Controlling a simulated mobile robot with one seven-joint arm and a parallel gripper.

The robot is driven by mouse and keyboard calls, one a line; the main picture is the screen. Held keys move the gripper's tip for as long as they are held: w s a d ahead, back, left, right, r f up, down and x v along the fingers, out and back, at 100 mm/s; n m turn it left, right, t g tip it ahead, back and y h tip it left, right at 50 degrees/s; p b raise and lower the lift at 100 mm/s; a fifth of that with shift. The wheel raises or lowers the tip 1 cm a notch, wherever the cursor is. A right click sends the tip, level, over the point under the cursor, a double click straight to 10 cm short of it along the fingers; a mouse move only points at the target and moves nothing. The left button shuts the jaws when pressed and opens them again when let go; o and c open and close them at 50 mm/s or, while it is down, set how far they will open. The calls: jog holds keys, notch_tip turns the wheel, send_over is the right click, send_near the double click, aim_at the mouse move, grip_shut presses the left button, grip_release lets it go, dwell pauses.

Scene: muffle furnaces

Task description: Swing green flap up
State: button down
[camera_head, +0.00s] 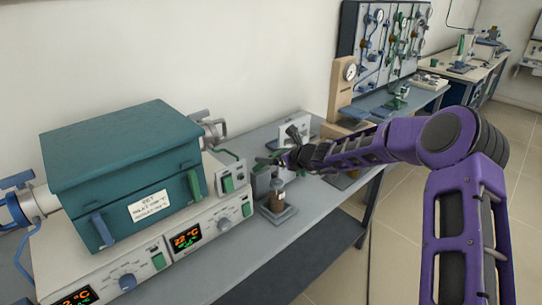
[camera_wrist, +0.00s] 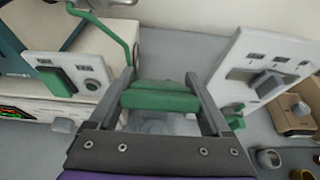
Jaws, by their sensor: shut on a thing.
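My gripper (camera_wrist: 160,84) is at the middle of the wrist view, with one finger on each side of a green flap (camera_wrist: 160,101). It is shut on this flap, which lies crosswise between the fingers. A grey part shows below the flap, mostly hidden by my gripper. In the head view my gripper (camera_head: 272,160) is at the bench, to the right of the teal furnace (camera_head: 120,165). The flap is too small and covered there to make out its tilt.
A white panel with a green switch (camera_wrist: 55,76) stands left of my gripper. Another white panel with a grey switch (camera_wrist: 268,84) stands close on the right. A green bent handle (camera_wrist: 112,32) rises at the upper left.

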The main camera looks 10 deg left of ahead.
jog(key=shift+r, duration=0.15)
dwell(0.7)
grip_release()
jog(key=v, duration=1.7)
jog(key=shift+d, duration=0.25)
jog(key=shift+s+a, duration=0.1)
